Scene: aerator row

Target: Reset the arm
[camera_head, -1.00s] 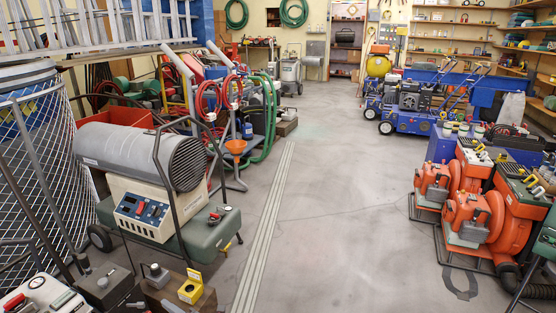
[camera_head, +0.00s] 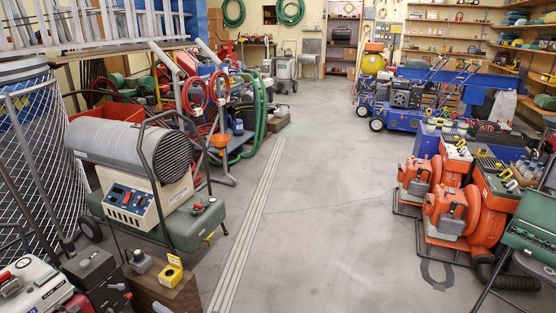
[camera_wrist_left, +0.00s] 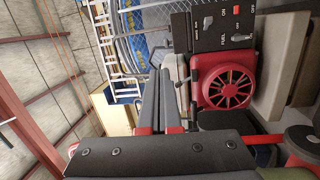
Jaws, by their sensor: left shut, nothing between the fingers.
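My left gripper (camera_wrist_left: 160,85) shows in the left wrist view as two long grey fingers side by side, with red parts at their base. It is shut and empty. In that view a red engine with a round slotted cover (camera_wrist_left: 226,88) and a black switch panel (camera_wrist_left: 222,28) appear just right of the fingers. I cannot tell whether the fingers touch anything there. I cannot clearly make out either gripper in the head view, and my right gripper is not in view.
A grey-drum heater (camera_head: 138,148) on a green tank stands at left, near a mesh cage (camera_head: 45,165). A dark switch box (camera_head: 95,278) is front left. Orange machines (camera_head: 485,222) and a green toolbox (camera_head: 530,225) stand at right. The central floor (camera_head: 320,220) is clear.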

